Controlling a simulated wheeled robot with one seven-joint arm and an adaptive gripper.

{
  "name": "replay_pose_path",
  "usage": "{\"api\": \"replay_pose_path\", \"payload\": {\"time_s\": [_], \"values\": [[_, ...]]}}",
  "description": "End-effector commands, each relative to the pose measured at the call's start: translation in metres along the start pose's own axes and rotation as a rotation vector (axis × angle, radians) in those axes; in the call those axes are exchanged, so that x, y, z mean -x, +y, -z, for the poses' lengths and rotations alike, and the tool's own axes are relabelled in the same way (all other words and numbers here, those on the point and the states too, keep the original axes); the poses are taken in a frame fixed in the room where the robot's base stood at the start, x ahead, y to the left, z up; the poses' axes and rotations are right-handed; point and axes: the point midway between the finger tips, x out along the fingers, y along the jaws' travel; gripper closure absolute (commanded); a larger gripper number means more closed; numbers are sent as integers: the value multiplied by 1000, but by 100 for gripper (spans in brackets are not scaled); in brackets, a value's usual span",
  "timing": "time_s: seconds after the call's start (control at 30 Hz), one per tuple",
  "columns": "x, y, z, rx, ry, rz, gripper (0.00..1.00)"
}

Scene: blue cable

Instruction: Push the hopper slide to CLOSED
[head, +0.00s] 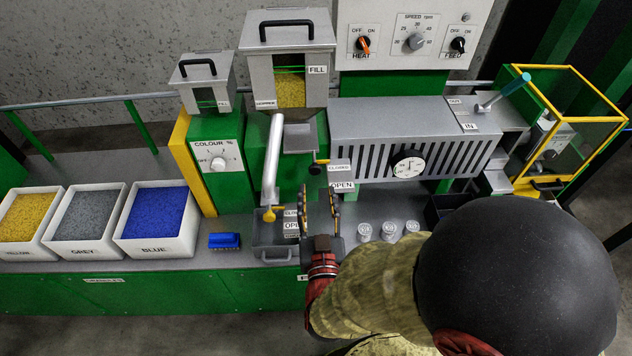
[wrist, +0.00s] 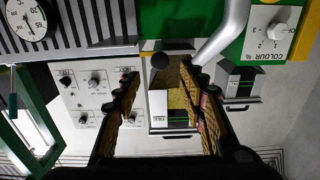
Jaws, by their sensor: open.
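The hopper (head: 289,80) is a grey box with a black handle, a FILL label and yellow granules behind its window. Below it a black ball knob (head: 316,169) shows beside the CLOSED label (head: 340,168) and the OPEN label (head: 342,187); it appears to be the slide's knob. In the head view it looks level with CLOSED, but its exact setting is unclear. My gripper (head: 321,194) is open and empty, fingers pointing up just below the knob. In the wrist view the knob (wrist: 160,62) shows between the fingertips (wrist: 158,72); contact cannot be told.
A pale pipe (head: 272,160) runs down left of my gripper. The grey slotted barrel (head: 450,148) with a dial gauge (head: 408,166) is to the right. A grey drawer (head: 272,243) and several clear cups (head: 388,231) are low nearby. A smaller hopper (head: 205,88) stands left.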

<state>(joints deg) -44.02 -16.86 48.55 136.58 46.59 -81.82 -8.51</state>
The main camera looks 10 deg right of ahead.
Motion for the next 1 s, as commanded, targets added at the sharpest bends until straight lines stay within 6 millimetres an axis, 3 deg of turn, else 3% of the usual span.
{"api": "replay_pose_path", "payload": {"time_s": [0.3,0.9,1.0], "values": [[23,-1,0,-1,1,1,59],[25,0,0,-1,1,0,59],[25,-1,-8,-7,-28,4,59]]}}
